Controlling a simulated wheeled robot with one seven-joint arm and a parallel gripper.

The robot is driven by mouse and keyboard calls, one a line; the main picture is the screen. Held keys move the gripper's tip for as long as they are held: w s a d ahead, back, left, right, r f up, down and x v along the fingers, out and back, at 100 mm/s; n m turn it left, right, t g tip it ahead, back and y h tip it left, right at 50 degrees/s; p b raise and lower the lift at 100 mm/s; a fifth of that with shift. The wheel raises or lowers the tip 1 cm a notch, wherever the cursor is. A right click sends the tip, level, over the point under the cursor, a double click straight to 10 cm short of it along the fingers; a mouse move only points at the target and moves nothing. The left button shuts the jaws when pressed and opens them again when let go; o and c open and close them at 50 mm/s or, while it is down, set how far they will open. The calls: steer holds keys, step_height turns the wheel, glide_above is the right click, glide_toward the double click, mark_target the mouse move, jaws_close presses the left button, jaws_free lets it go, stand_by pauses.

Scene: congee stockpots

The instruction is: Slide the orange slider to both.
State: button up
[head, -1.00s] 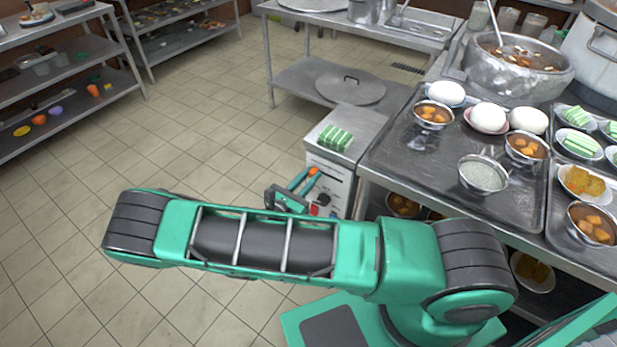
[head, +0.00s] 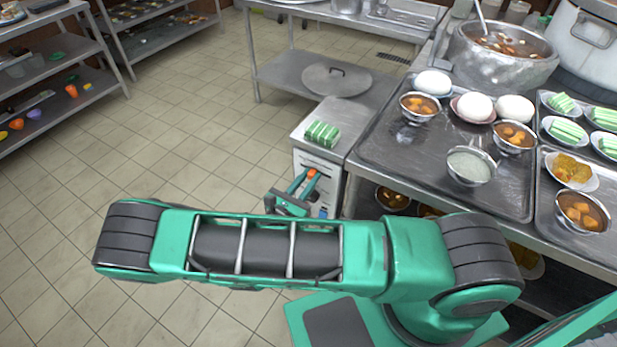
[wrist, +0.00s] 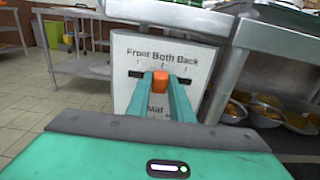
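The orange slider (wrist: 160,81) is a small knob in a dark horizontal slot on a white panel. The panel (wrist: 126,53) carries the words Front, Both and Back above the slot. The slider sits in the middle of the slot, below Both. My gripper (wrist: 160,88) has one teal finger on each side of the slider and looks shut on it. In the head view the orange slider (head: 311,173) shows at the fingertips of my gripper (head: 303,181), on the front of a metal-topped box (head: 345,116). The lower part of the panel is hidden by my gripper.
A green-striped packet (head: 322,134) lies on the box top. To the right stands a steel counter with a tray (head: 395,158) of bowls and white buns, and a stockpot (head: 500,60). Metal shelves (head: 75,95) stand at far left. The tiled floor on the left is clear.

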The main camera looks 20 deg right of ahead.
steer(key=o, duration=0.3)
steer(key=v, duration=1)
steer(key=shift+s+a, duration=0.2)
steer(key=shift+a, duration=0.1)
